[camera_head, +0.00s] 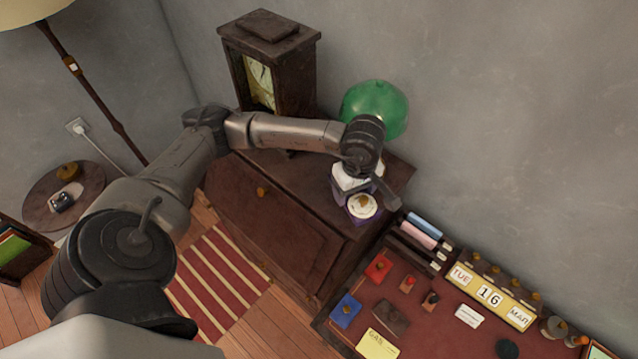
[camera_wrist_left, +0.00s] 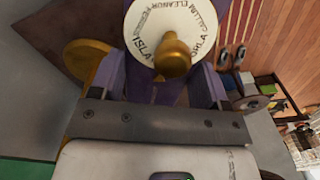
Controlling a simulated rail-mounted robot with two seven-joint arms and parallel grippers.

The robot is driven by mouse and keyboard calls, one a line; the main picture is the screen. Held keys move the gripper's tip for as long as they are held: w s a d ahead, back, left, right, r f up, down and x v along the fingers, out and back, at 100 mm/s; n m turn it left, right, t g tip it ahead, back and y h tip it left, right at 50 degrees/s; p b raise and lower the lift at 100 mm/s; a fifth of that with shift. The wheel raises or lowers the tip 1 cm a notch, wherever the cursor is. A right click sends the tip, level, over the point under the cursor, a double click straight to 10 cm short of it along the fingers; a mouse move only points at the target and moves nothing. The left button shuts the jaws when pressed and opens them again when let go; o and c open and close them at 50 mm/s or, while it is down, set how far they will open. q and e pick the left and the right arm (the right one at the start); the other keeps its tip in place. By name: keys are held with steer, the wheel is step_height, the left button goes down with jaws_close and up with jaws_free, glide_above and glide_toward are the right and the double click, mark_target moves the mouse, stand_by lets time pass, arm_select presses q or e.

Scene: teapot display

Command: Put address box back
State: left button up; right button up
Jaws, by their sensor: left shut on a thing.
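The address box looks to be the small purple box (camera_head: 362,207) with a round white dial on top. In the left wrist view the dial (camera_wrist_left: 139,22) carries names around its rim and has a gold knob in the middle. My left gripper (camera_head: 366,192) is shut on the purple box, and its fingers (camera_wrist_left: 165,88) lie along the box's sides in the wrist view. The box is over the right end of the dark wooden cabinet (camera_head: 285,185). I cannot tell whether it touches the top. My right gripper is not in view.
A dark clock (camera_head: 292,75) and a green lampshade (camera_head: 375,105) stand at the back of the cabinet. A red-topped desk (camera_head: 345,295) at lower right holds a yellow date display (camera_head: 492,295), several small blocks and rolled items (camera_head: 424,225). A floor lamp (camera_head: 90,85) stands at left.

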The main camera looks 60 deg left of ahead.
arm_select(q)
steer(key=shift+s+a, duration=0.15)
steer(key=shift+a, duration=0.3)
steer(key=p, duration=0.2)
glide_above(319, 190)
step_height(319, 190, down, 7)
steer(key=shift+a+r, duration=0.1)
steer(key=shift+f+p, duration=0.4)
steer(key=shift+f, duration=1.7)
steer(key=o, duration=1)
steer(key=shift+o, duration=0.2)
